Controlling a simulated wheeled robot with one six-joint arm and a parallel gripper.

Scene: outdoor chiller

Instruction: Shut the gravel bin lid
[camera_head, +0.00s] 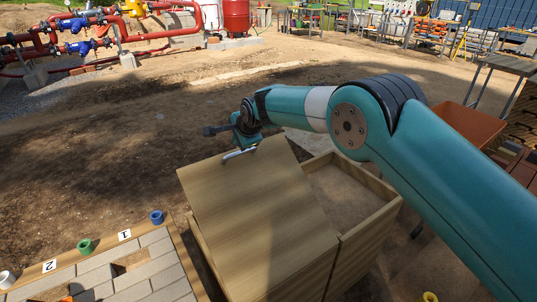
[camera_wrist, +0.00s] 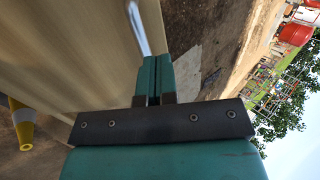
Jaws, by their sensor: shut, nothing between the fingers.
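The wooden bin (camera_head: 207,250) stands in front of me, with a pale wooden lid (camera_head: 250,215) over its left part. The lid is tilted, its far edge raised above the bin wall. A metal bar handle (camera_head: 240,153) is near that far edge. My gripper (camera_head: 243,146) is at the handle, its fingers shut with nothing between them. In the wrist view the fingertips (camera_wrist: 153,62) are close to the lower end of the handle (camera_wrist: 138,28); whether they touch is unclear. The lid face (camera_wrist: 70,60) fills the left there. The lid hides the inside beneath it.
An open compartment with sandy fill (camera_head: 345,195) is right of the lid. A paver table (camera_head: 120,275) with coloured cups stands at left. An orange tray (camera_head: 470,122) is at right. A yellow cone (camera_wrist: 21,125) shows in the wrist view. Bare ground lies beyond the bin.

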